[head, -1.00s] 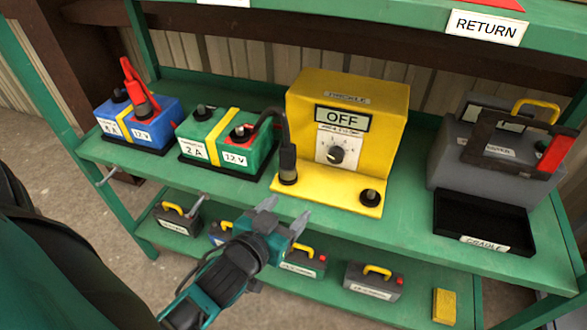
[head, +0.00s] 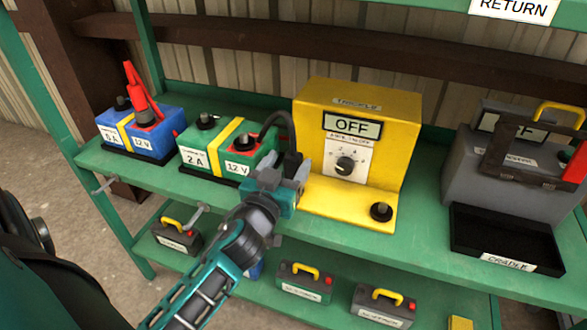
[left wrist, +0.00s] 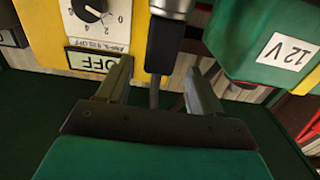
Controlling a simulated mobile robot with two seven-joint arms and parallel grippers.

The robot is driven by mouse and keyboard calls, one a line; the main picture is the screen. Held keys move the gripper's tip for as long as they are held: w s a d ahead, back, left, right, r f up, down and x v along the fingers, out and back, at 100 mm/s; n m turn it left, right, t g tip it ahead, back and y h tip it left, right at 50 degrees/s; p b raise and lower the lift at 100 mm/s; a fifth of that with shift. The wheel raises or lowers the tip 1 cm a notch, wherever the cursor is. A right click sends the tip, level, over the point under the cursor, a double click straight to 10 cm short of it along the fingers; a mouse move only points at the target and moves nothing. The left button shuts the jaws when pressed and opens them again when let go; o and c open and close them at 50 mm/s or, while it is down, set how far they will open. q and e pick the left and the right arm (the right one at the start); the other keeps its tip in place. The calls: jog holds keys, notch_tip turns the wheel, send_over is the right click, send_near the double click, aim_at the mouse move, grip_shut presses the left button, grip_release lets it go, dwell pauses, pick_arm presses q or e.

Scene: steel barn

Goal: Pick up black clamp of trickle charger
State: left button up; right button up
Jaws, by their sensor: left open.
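The trickle charger (head: 355,120) is a yellow box on the green shelf with an OFF display, a dial and a front ledge. Its black clamp (head: 291,160) stands upright at the ledge's left end, with a black cable arching from its top; my gripper hides its lower part. My left gripper (head: 285,177) is open in front of the clamp. In the left wrist view the clamp (left wrist: 166,42) appears just beyond and between the two open fingers (left wrist: 160,75). They do not visibly grip it. My right gripper is out of view.
A green 12 V battery (head: 228,148) stands close left of the charger, then a blue battery (head: 142,130) with a red clamp (head: 138,88). A bare black post (head: 381,211) is at the ledge's right. A black cradle tray (head: 508,238) is farther right. Small batteries sit below.

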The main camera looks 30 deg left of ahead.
aim_at(296, 151)
pick_arm(q)
jog(key=shift+r+x, duration=0.2)
jog(key=shift+x, duration=2.45)
jog(key=shift+d, duration=0.15)
jog(key=shift+c, duration=0.2)
jog(key=c, duration=1.2)
